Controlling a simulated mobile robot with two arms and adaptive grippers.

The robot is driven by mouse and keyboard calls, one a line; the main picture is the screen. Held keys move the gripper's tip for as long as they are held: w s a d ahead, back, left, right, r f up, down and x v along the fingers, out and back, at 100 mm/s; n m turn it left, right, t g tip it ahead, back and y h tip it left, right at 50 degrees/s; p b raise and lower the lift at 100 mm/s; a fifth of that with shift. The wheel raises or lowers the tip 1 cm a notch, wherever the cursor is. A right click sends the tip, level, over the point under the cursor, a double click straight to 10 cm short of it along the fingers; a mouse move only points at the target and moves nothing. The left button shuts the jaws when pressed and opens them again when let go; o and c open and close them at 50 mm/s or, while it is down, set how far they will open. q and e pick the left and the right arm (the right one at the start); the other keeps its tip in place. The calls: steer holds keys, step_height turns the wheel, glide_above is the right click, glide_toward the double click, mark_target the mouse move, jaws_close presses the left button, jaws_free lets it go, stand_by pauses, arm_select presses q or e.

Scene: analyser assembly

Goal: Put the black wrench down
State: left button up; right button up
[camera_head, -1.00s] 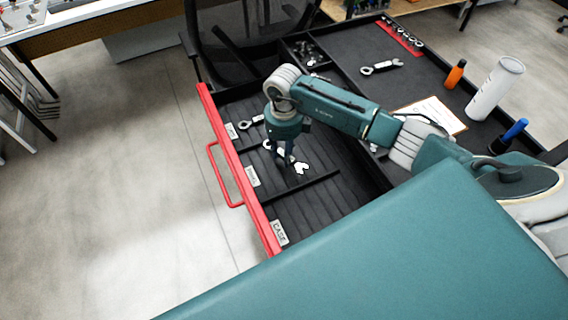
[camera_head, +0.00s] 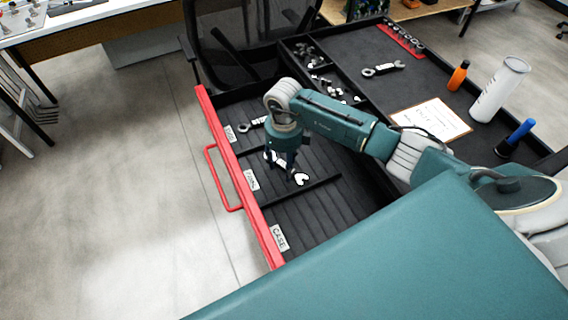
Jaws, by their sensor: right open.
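A wrench (camera_head: 301,179) with pale open ends and a dark middle lies in the middle compartment of the pulled-out black drawer (camera_head: 318,225) with a red front. One end shows beyond my right gripper and the other shows to its left. My right gripper (camera_head: 291,175) points down over the middle of the wrench, its jaws open. The fingers partly hide the wrench, and I cannot tell whether they touch it. Another wrench (camera_head: 247,126) lies in the far compartment, partly behind my right gripper. My left gripper is not in view.
The near compartment with the CASE label (camera_head: 279,237) is empty. On the black top to the right are a wrench (camera_head: 383,69), a paper sheet (camera_head: 432,118), an orange bottle (camera_head: 458,75), a white cylinder (camera_head: 497,90) and a blue-handled tool (camera_head: 519,134). Small parts fill bins behind my arm.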

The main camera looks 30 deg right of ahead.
mark_target(284, 167)
step_height(284, 167, up, 12)
steer(key=shift+r, duration=0.15)
stand_by(0.3)
stand_by(0.4)
